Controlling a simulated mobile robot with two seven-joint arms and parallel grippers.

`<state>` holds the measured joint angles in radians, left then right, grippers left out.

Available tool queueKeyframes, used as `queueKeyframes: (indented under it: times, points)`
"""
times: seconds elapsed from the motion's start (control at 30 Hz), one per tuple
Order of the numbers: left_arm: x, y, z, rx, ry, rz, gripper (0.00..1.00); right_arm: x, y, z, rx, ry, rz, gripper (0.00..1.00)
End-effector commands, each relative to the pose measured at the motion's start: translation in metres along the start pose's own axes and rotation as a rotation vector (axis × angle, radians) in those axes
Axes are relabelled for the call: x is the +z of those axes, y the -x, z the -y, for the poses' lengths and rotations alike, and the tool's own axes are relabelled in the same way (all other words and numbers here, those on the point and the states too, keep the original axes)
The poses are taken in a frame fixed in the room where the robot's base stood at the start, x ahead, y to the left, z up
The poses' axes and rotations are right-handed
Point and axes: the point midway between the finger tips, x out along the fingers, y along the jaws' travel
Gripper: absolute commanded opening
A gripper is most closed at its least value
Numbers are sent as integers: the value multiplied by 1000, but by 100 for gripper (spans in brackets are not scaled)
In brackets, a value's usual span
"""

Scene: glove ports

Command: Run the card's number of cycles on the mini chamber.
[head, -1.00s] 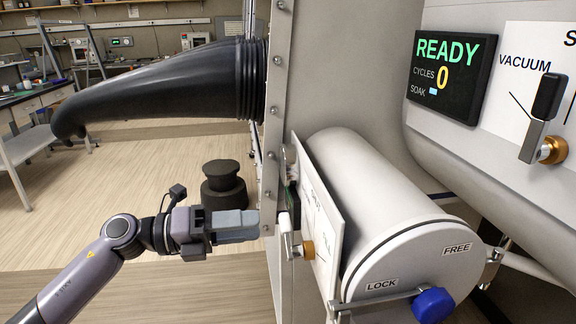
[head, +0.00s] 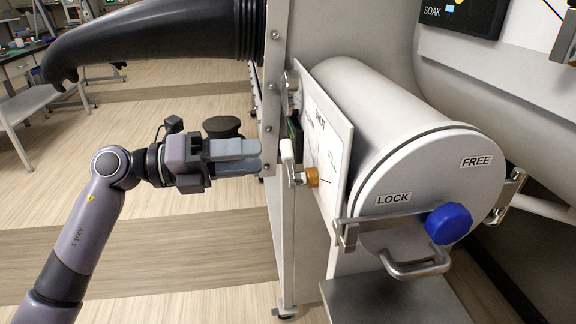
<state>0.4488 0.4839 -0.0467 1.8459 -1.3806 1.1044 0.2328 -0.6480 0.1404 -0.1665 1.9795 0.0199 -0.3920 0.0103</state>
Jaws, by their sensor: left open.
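The mini chamber (head: 385,105) is a white cylinder with a round end door (head: 400,230). The door is closed and carries LOCK and FREE labels, a metal bar with a blue knob (head: 448,223), and a handle (head: 415,266). On its left side is a white valve panel (head: 327,135), with SHUT and FILL legible, seen at a steep angle. A small valve lever (head: 290,155) with a white grip and a brass hub (head: 312,177) sits on it. My left gripper (head: 250,156) is open and empty, just left of the lever with a small gap. My right gripper is out of view.
A black display (head: 462,14) is cut off at the top right, with only SOAK legible. A large black glove (head: 160,38) sticks out above my left gripper. A grey shelf (head: 395,300) lies below the door. Open floor is at the left.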

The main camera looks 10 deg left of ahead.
Motion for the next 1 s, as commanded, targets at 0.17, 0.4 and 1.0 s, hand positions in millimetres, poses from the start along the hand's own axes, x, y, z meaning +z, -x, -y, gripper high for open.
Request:
queueKeyframes:
  times: [0.17, 0.4, 1.0]
  points:
    - [1, -13, 2, 1, 4, 2, 47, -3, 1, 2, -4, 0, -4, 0]
    - [1, -50, 2, 0, 4, 2, 47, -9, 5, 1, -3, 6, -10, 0]
    - [0, -70, 0, 4, 3, 2, 18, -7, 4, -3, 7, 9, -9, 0]
